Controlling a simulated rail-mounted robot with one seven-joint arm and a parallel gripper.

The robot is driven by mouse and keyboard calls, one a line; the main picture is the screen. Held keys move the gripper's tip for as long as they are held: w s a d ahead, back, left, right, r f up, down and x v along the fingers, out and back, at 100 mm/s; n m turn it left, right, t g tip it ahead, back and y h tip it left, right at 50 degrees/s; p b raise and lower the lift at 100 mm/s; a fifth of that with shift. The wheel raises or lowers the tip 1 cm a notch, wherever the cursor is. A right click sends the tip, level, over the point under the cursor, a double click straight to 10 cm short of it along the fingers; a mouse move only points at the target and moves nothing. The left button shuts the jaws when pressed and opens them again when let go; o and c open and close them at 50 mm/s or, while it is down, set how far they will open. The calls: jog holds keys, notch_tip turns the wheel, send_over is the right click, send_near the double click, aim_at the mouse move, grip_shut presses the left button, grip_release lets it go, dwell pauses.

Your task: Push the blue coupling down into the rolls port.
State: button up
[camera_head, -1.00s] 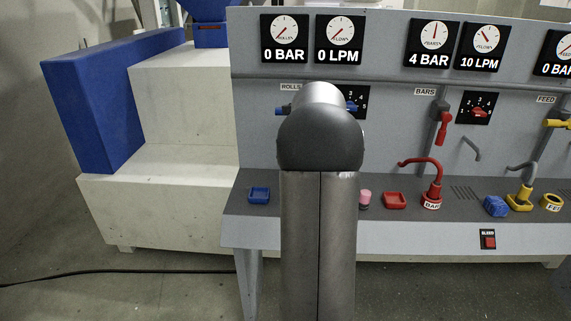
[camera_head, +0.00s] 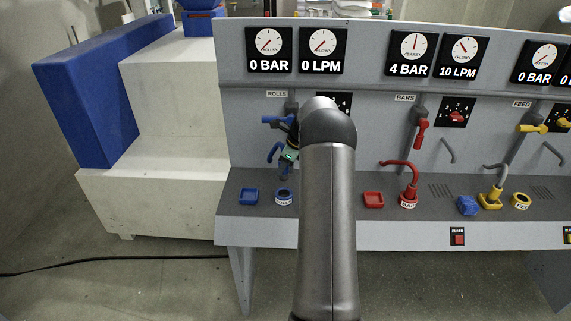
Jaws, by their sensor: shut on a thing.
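The rolls port (camera_head: 284,198) is a blue ring with a white label on the console's dark ledge, left of my arm. The blue coupling (camera_head: 285,173) is above it, apart from it and slightly tilted, with a curved blue hose (camera_head: 272,153) at its upper left. My gripper (camera_head: 290,155) is shut on the coupling, just left of my forearm. Its fingers are small and partly hidden, so the exact grasp is unclear.
A blue lever (camera_head: 275,121) is above on the panel. The rolls gauges (camera_head: 269,50) read 0 BAR and 0 LPM.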

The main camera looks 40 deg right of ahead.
aim_at(284, 178)
jog(key=shift+r, duration=0.1)
jog(key=shift+f+b, duration=1.4)
jog(key=shift+f, duration=1.55)
jog(key=shift+f+b, duration=0.7)
jog(key=shift+f, duration=1.15)
jog(key=o, duration=1.2)
jog(key=b+v, duration=0.2)
jog(key=v, duration=1.5)
jog(key=shift+r, duration=0.25)
